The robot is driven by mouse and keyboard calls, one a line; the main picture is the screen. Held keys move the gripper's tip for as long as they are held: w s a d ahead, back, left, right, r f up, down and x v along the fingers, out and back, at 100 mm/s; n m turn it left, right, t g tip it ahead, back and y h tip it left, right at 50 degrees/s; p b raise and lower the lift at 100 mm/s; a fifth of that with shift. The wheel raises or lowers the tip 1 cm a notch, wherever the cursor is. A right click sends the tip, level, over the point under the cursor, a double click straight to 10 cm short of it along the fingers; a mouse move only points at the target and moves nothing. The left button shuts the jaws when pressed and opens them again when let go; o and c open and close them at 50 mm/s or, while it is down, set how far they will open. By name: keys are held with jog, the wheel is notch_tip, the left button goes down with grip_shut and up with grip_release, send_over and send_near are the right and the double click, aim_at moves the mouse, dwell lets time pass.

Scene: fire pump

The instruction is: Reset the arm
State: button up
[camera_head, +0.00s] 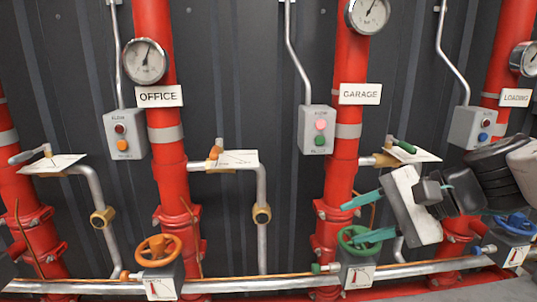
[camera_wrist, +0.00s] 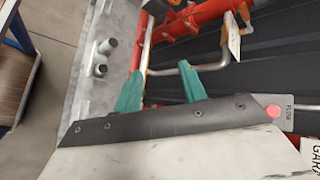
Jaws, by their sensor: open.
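My arm (camera_head: 480,185) reaches in from the right side of the head view. My gripper (camera_head: 347,224) is at its end, in front of the GARAGE pipe (camera_head: 348,110), with its two teal fingers pointing left. The fingers are apart and nothing shows between them. The lower finger overlaps the green handwheel (camera_head: 342,236) in the picture; I cannot tell whether they touch. In the wrist view the gripper (camera_wrist: 160,68) is also open, with both teal fingers spread and empty.
Red OFFICE (camera_head: 172,120) and LOADING pipes flank the GARAGE pipe. An orange handwheel (camera_head: 157,250) is at left and a blue one (camera_head: 515,225) near my arm. Flow boxes (camera_head: 125,134) hang on the dark wall. A grey horizontal pipe (camera_head: 230,285) runs along the bottom.

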jog(key=s+d+f+n+g+h, duration=0.3)
jog(key=s+d+f+n+h, duration=0.2)
jog(key=s+d+n+h, duration=0.4)
jog(key=s+d, duration=0.2)
jog(key=s, duration=0.2)
jog(key=shift+s+g+h, duration=0.3)
jog(key=shift+g+h, duration=0.1)
jog(key=shift+f, duration=0.1)
dwell(0.8)
